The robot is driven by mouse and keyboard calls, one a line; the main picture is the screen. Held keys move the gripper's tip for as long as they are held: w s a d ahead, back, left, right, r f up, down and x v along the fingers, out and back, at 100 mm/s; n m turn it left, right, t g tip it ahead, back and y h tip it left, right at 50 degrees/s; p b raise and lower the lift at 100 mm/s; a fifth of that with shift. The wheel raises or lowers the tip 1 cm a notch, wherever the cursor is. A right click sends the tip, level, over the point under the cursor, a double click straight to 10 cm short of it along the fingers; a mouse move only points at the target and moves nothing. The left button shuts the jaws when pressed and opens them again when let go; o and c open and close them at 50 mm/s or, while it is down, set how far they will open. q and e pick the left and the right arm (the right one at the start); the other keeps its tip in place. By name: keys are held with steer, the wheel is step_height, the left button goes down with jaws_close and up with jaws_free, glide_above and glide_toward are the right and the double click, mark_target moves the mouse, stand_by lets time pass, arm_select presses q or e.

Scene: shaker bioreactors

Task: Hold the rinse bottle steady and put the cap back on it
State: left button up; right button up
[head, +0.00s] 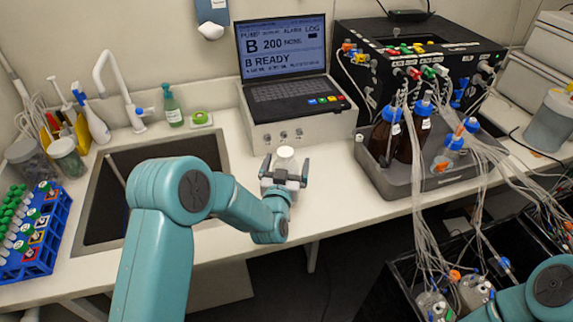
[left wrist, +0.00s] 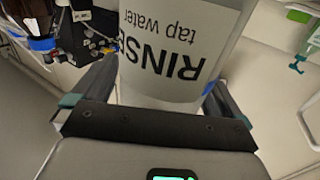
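The white rinse bottle (head: 285,158) stands upright at the front of the counter, in front of the laptop. In the left wrist view its label (left wrist: 180,50) reads "RINSE tap water". My left gripper (head: 286,172) comes in from the front, with one finger on each side of the bottle. In the left wrist view the fingers of my left gripper (left wrist: 162,92) lie against both sides of the bottle, apparently shut on it. I cannot make out a cap for sure. My right gripper is out of view; only part of my right arm shows at the lower right.
A laptop (head: 287,92) on a white box stands behind the bottle. A sink (head: 222,150) lies to the left. A grey tray (head: 388,184) with brown bottles and tubing is to the right. A blue tube rack (head: 42,262) is at far left. Counter beside the bottle is clear.

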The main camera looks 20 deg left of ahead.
arm_select(q)
steer(key=shift+r+p, duration=0.3)
steer(key=s+d+b, duration=0.1)
steer(key=s+b, duration=0.3)
steer(key=s, duration=0.8)
steer(key=shift+d+f, duration=0.2)
steer(key=shift+s, duration=0.1)
